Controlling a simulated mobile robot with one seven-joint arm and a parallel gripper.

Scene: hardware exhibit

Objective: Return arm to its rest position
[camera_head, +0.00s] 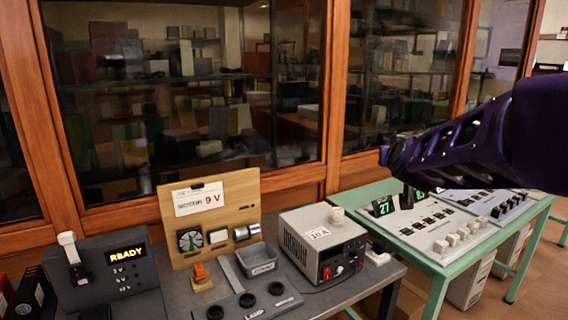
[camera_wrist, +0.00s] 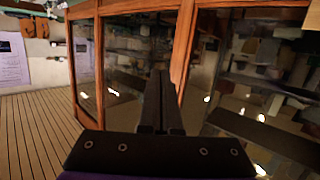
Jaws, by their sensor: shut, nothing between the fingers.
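My arm, in purple, reaches in from the right edge of the head view. In the wrist view my gripper (camera_wrist: 160,78) shows two dark fingers lying together in the middle. The gripper is shut with nothing between the fingers. In the wrist view it points toward the wood-framed glass cabinet (camera_wrist: 185,45), which stands beyond it. Part of the arm lies outside the head view.
A grey table (camera_head: 345,290) bears a power supply (camera_head: 322,242), a wooden board (camera_head: 238,188) and a console reading READY (camera_head: 105,272). A green table (camera_head: 441,268) with sloped panels (camera_head: 436,228) stands at right. Open wooden floor (camera_wrist: 35,135) shows at left in the wrist view.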

